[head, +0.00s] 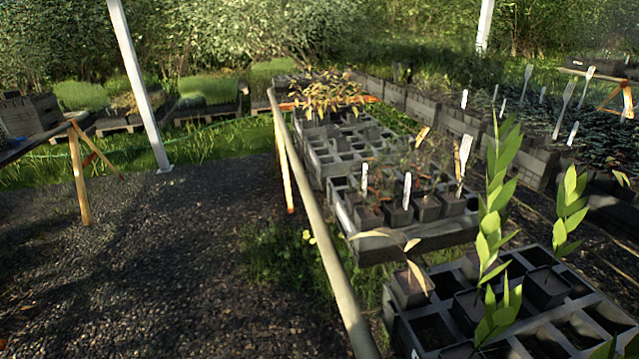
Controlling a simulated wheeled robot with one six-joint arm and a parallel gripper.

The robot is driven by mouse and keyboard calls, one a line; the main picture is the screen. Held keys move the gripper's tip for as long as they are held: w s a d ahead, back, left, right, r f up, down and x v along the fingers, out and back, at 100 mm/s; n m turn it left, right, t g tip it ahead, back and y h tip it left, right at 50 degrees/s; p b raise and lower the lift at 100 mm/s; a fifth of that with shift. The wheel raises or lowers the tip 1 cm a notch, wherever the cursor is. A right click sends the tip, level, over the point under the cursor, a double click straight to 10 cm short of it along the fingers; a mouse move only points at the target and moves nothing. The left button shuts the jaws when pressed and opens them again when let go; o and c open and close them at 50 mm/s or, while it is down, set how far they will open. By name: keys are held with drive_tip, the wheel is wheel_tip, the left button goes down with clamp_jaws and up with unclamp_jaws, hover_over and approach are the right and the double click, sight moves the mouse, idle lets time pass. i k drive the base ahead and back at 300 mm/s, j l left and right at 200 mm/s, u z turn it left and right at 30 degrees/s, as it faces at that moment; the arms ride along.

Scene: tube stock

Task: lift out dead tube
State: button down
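A brown, withered seedling (400,244) with a few drooping tan leaves stands in a small dark square tube (411,287). The tube is at the left back corner of the near grey crate (403,334), in the lower right of the view. The tube's rim shows above the crate, and its lower part is hidden in the crate. Tall green seedlings (492,215) stand in other tubes of the same crate, to the right of the withered one. Several cells look empty. My gripper is not visible in this view.
A pale rail (325,235) runs along the left side of the crates. A second crate (375,250) with pots, white labels and sparse plants stands just behind. Dark gravel (180,270) lies open on the left. A white post (140,85) stands at the back left.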

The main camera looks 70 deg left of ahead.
sight(413, 289)
drive_tip(key=k+j+u, duration=0.15)
drive_tip(key=k+j, duration=0.3)
drive_tip(key=k+j+u, duration=0.15)
drive_tip(key=k+j, duration=0.3)
drive_tip(key=j, duration=0.2)
drive_tip(key=k+l+u, duration=0.15)
drive_tip(key=l, duration=0.25)
drive_tip(key=k+l+u, duration=0.35)
drive_tip(key=k+l, duration=0.2)
drive_tip(key=l, duration=0.2)
drive_tip(key=i+l, duration=0.1)
drive_tip(key=i, duration=0.3)
drive_tip(key=i+l+u, duration=0.15)
drive_tip(key=i, duration=0.25)
drive_tip(key=i+l, duration=0.15)
drive_tip(key=i, duration=0.25)
drive_tip(key=u, duration=0.05)
